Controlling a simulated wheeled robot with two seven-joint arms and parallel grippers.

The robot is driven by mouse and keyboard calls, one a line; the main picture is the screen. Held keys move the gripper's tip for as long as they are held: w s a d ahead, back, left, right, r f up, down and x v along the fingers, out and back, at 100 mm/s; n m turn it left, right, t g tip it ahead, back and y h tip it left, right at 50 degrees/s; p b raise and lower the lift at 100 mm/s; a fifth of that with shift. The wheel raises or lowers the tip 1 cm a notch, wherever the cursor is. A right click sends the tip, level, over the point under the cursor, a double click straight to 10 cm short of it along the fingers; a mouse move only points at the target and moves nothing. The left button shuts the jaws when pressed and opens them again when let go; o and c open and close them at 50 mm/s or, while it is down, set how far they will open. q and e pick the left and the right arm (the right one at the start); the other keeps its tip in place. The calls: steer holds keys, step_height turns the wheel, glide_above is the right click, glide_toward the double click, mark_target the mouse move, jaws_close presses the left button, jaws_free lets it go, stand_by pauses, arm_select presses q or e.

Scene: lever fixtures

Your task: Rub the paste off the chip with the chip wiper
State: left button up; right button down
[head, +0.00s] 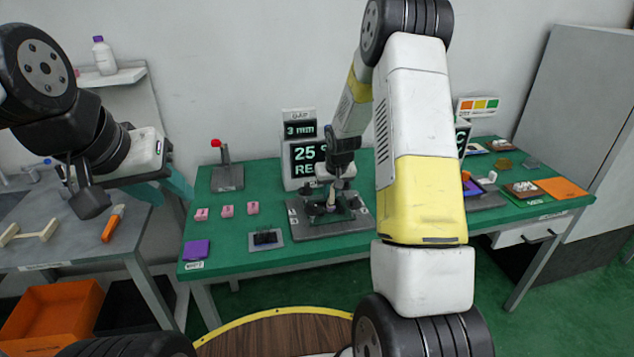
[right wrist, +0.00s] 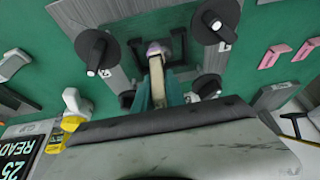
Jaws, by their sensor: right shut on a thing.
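The chip's grey holding fixture (head: 315,221), with several black round knobs, stands on the green table. It also shows in the right wrist view (right wrist: 110,22), where a black square frame (right wrist: 181,48) sits between the knobs. My right gripper (head: 333,190) is over the fixture, shut on a slim tan tool, seemingly the chip wiper (right wrist: 157,82). The wiper's pale, pinkish end is at the frame; whether it touches is unclear. The chip and any paste cannot be made out behind it. My left gripper (head: 88,196) hangs over the left grey table, away from the fixture; its jaw opening is unclear.
A red-knobbed lever (head: 222,165), several pink blocks (head: 227,211), a purple pad (head: 196,250) and a dark block on a grey plate (head: 266,238) lie left of the fixture. A display (head: 304,155) stands behind it. Trays and small parts are at right.

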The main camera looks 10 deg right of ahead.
steer(key=shift+w+d, duration=0.1)
steer(key=shift+d, duration=0.25)
steer(key=shift+a, duration=0.1)
steer(key=shift+a, duration=1.4)
steer(key=shift+s+d, duration=0.25)
steer(key=shift+d, duration=0.55)
steer(key=shift+s+d, duration=0.2)
steer(key=shift+d, duration=0.55)
steer(key=shift+a, duration=1.5)
steer(key=shift+w+d+f, duration=0.1)
steer(key=shift+w+d, duration=0.05)
steer(key=shift+d, duration=0.55)
